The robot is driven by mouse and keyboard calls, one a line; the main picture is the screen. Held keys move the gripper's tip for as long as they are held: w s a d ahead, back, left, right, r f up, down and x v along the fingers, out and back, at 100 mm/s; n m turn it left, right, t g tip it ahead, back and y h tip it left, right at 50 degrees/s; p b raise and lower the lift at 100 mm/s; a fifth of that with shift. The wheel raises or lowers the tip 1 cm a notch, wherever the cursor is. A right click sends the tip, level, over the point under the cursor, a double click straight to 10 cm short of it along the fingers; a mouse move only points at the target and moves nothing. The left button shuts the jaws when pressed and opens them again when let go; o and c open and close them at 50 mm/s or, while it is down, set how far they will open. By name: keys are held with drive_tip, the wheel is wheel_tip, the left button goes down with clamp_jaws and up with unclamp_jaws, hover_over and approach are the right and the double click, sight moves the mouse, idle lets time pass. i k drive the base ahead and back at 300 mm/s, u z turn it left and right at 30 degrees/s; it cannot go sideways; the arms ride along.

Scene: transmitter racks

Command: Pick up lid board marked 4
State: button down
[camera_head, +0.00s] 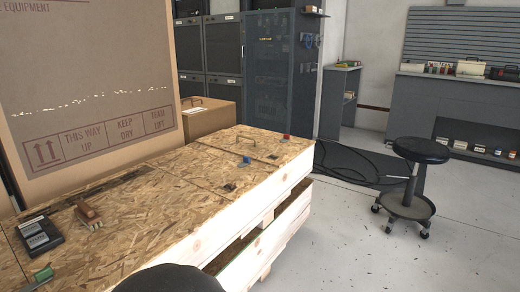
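Lid boards of chipboard cover the top of a long pale wooden crate (235,229). The far lid board (212,161) lies flat and has a thin dark handle (246,140) standing on it. A nearer lid board (150,212) lies flat beside it, with a thin seam between them. I cannot read a number on any board, so I cannot tell which is marked 4. My gripper is not in view. A dark rounded shape at the bottom edge may be part of my arm and hides some of the crate's near side.
On the boards are a brush (90,214), a black device (40,234), a green-ended item (44,274) and small red (287,137), blue (247,159) and black pieces. A tall carton (85,70) stands behind. A black stool (420,151) stands on open floor at right.

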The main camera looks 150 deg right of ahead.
sight(274, 154)
drive_tip(key=z, duration=5)
drive_tip(key=k, duration=0.4)
drive_tip(key=z, duration=1.2)
drive_tip(key=i, duration=2.1)
drive_tip(key=u, duration=1.45)
drive_tip(key=i, duration=0.45)
drive_tip(key=u, duration=0.4)
